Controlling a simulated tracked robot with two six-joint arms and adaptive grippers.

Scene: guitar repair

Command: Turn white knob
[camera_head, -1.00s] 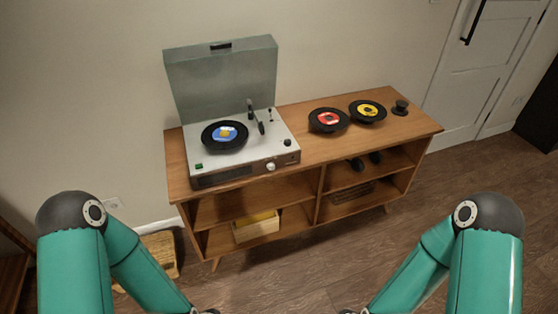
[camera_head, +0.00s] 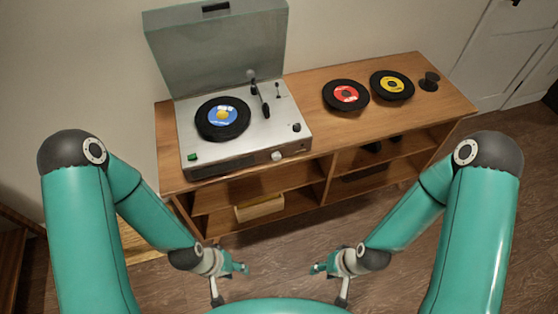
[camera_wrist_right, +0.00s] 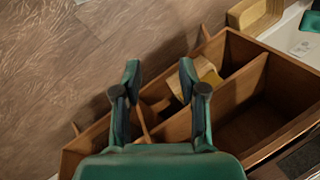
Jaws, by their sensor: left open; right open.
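The white knob (camera_head: 277,155) is on the front face of the grey record player (camera_head: 258,132), right of centre. The record player stands on the left part of the wooden cabinet with its lid raised and a blue-label record (camera_head: 222,118) on it. My left gripper (camera_head: 242,269) and right gripper (camera_head: 318,269) are below the cabinet's front in the head view, both apart from the knob. The right wrist view shows my right gripper (camera_wrist_right: 158,80) with its two fingers spread and nothing between them. The knob is not seen in the right wrist view.
The wooden cabinet (camera_head: 318,138) has open shelves, with a light wooden box (camera_head: 260,208) on the lower left one. Floor in front is clear.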

